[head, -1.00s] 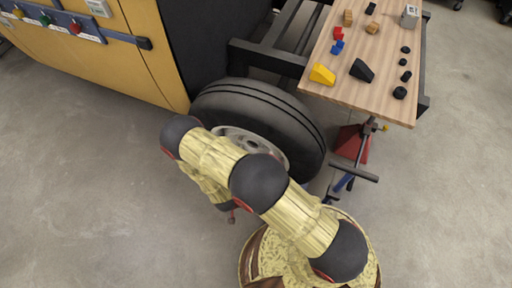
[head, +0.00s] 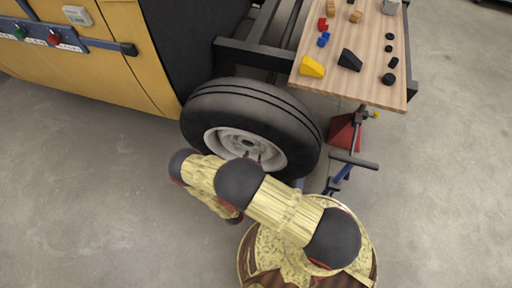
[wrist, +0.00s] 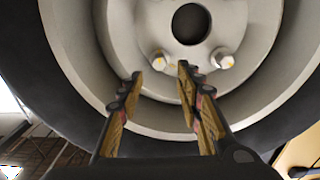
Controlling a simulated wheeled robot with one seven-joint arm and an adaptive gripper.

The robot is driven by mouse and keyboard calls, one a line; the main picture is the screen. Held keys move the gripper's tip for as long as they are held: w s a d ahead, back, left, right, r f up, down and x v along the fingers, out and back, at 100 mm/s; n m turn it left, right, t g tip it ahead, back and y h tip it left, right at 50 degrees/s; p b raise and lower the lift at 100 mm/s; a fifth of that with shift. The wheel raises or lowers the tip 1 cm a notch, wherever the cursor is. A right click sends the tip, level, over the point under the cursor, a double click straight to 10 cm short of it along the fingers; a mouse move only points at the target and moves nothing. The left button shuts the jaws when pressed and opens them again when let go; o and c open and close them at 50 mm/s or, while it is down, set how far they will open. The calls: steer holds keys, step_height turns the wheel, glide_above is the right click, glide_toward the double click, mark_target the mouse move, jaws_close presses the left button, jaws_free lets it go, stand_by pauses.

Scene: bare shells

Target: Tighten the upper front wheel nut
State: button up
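The front wheel (head: 207,105) has a black tyre and a pale grey rim; in the head view my arm covers its lower part. The wrist view shows the rim (wrist: 262,30) close up, with a dark round centre hole (wrist: 190,24). Two pale hex nuts show below the hole in that view, a left nut (wrist: 160,60) and a right nut (wrist: 223,58). My gripper (wrist: 160,78) is open and empty, its fingertips pointing at the left nut, one to each side of it in the picture. I cannot tell whether they reach it. My gripper is small at the rim in the head view (head: 253,157).
A wooden bench top (head: 370,82) with blocks and black round pieces stands right of the wheel. A red stand (head: 343,133) and a vise-like bar (head: 353,160) are below it. A yellow cabinet-like body (head: 110,60) is at left. The concrete floor (head: 70,190) at left is clear.

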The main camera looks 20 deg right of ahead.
mark_target(257, 144)
steer(key=b+x, duration=0.1)
steer(key=x, duration=0.5)
steer(key=shift+w+d+b, duration=0.25)
steer(key=shift+b, duration=0.05)
steer(key=c, duration=0.3)
jaws_close()
